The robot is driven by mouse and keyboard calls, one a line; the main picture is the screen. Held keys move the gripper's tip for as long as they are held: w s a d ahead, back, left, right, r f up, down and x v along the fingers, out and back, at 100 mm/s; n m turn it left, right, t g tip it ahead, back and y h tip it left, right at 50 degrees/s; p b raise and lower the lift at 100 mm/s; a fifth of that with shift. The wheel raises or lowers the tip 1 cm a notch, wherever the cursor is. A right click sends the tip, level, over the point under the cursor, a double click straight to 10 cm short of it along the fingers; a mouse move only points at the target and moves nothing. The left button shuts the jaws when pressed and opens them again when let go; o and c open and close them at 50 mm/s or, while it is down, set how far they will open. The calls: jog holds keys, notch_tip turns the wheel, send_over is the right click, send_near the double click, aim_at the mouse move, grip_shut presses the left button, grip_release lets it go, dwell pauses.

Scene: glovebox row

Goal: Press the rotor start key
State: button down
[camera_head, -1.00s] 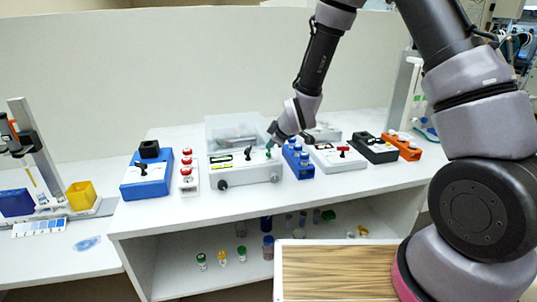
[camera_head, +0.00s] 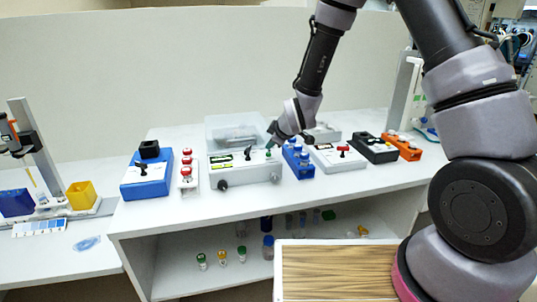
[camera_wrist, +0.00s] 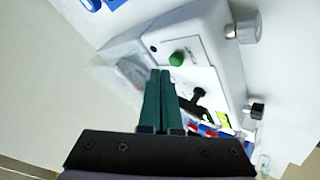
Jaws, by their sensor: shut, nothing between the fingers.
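A white control box (camera_head: 245,170) stands on the bench, with a black lever (camera_head: 248,153) and a small green button (camera_head: 267,155) on its top. In the wrist view the green button (camera_wrist: 177,59) stands up from a white panel, and the black lever (camera_wrist: 199,97) lies to its lower right. My gripper (camera_wrist: 160,73) is shut and empty, its two green fingers together. The tips appear just left of and below the green button in the wrist view. In the head view my gripper (camera_head: 271,139) hangs just above the back right of the box; I cannot tell whether it touches the button.
A clear tray (camera_head: 235,128) sits behind the box. A panel with red buttons (camera_head: 187,172) and a blue box (camera_head: 147,179) are to the left. A blue rack (camera_head: 297,161) and a white box with a red knob (camera_head: 338,156) are close on the right.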

jog(key=shift+f, duration=0.1)
dwell(0.6)
jog(key=shift+f, duration=0.3)
